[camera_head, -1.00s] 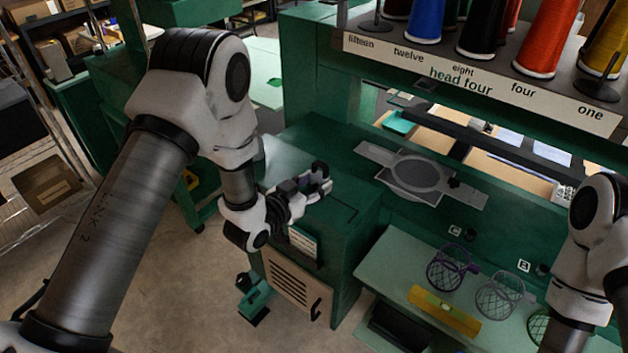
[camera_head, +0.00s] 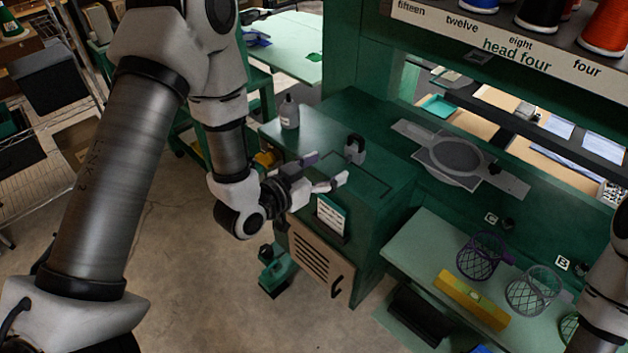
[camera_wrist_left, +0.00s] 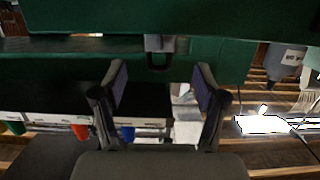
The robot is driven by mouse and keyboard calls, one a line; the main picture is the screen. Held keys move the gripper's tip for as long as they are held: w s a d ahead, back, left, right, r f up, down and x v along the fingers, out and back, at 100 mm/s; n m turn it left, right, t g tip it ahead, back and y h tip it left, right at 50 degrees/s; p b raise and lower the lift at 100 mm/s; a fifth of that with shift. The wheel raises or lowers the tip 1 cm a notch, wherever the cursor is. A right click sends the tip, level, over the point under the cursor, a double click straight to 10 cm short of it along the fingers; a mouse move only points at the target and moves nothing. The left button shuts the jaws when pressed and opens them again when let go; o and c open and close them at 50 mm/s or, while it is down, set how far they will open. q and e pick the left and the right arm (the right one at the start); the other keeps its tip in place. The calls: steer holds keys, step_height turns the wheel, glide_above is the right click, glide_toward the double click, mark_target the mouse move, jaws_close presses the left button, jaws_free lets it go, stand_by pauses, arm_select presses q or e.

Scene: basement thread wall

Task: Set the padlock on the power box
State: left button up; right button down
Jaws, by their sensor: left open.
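The padlock (camera_head: 356,149) is grey with a dark shackle. It stands on top of the green power box (camera_head: 392,166), which has a vented front panel. My left gripper (camera_head: 327,169) is open and empty at the near left of the padlock, apart from it. In the left wrist view the padlock (camera_wrist_left: 160,44) appears upside down, ahead of and roughly centred between the open fingers (camera_wrist_left: 160,80). My right arm enters at the right edge of the head view; its gripper is out of frame.
A grey bottle (camera_head: 289,113) stands at the box's back left corner. A hoop frame (camera_head: 458,158) lies to the right. A yellow level (camera_head: 472,300) and wire baskets (camera_head: 480,256) are on the lower shelf. Thread cones (camera_head: 540,12) stand above. Floor is clear at the front left.

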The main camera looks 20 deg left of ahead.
arm_select(q)
steer(key=s+a+f+n+g+y, duration=0.2)
steer(key=s+f+g, duration=0.5)
steer(key=s+f, duration=0.6)
steer(key=s+a+f+n+g+y, duration=0.2)
steer(key=s+f+g, duration=0.5)
steer(key=s+f, duration=0.6)
steer(key=s+y, duration=0.1)
steer(key=s, duration=0.1)
steer(key=shift+s+a+f+g+p, duration=0.3)
steer(key=shift+a+f+p, duration=0.05)
steer(key=shift+f+p, duration=0.05)
steer(key=shift+w, duration=0.1)
